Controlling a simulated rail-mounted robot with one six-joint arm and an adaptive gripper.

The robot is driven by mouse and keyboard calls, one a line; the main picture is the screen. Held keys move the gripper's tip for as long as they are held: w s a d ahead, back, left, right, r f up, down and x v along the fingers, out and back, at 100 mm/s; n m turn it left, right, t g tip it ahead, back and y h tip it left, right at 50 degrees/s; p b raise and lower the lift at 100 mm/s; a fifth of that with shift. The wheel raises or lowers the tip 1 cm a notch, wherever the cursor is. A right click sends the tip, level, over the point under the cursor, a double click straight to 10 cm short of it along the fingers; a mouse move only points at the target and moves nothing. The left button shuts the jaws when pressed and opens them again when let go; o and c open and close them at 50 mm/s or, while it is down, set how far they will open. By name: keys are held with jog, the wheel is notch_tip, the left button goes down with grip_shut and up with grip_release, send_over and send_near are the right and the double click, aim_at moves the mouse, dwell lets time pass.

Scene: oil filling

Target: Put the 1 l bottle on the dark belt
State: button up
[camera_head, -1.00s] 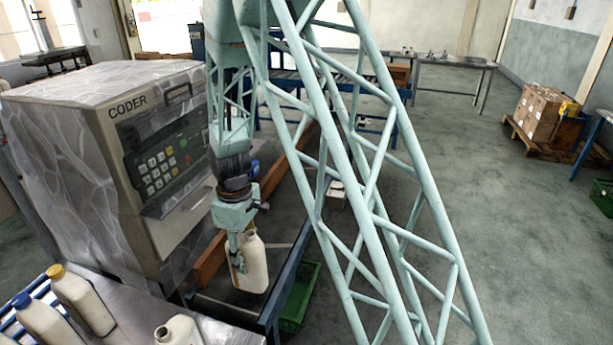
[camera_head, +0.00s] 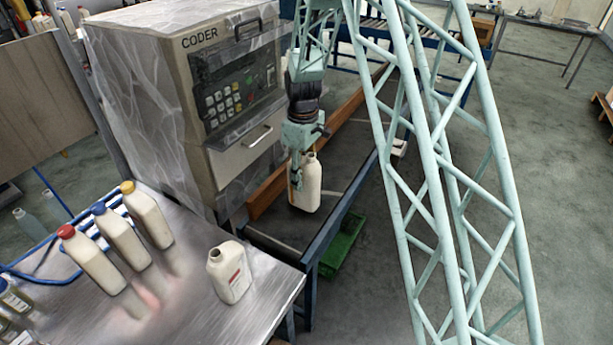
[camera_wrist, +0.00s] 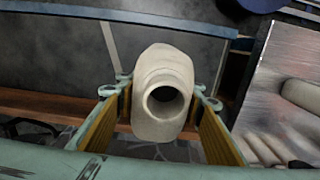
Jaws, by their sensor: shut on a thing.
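My gripper (camera_head: 297,180) is shut on an uncapped cream bottle (camera_head: 309,187), with one finger on each side of it. The bottle is upright, and no size mark can be read on it. In the wrist view the bottle's open neck (camera_wrist: 166,98) faces the camera between the fingers of my gripper (camera_wrist: 160,125). The dark belt (camera_head: 347,160) runs beside the coder, and the bottle appears over it. I cannot tell whether the bottle's base touches it. The belt also shows in the wrist view (camera_wrist: 60,55).
The coder (camera_head: 190,110) stands left of the belt, with a brown rail (camera_head: 268,192) between. A steel table (camera_head: 190,300) holds an uncapped bottle with a red label (camera_head: 230,275) and bottles with red, blue and yellow caps (camera_head: 122,235). A green crate (camera_head: 343,247) sits below the belt.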

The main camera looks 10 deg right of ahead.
jog(key=shift+w+d+f, duration=0.1)
jog(key=shift+w+d, duration=0.2)
jog(key=shift+w, duration=0.4)
jog(key=shift+w+d+f, duration=0.1)
jog(key=shift+w+d, duration=0.2)
jog(key=shift+w, duration=0.35)
jog(key=shift+w+d, duration=0.3)
jog(key=shift+w, duration=0.5)
jog(key=shift+w+d+f, duration=0.1)
jog(key=shift+w+f, duration=0.05)
jog(key=shift+f, duration=0.75)
jog(key=shift+w+d+f, duration=0.1)
jog(key=shift+w+f, duration=0.05)
jog(key=shift+f, duration=0.9)
jog(key=o, duration=1.6)
jog(key=shift+o, duration=0.2)
notch_tip(320, 180, up, 12)
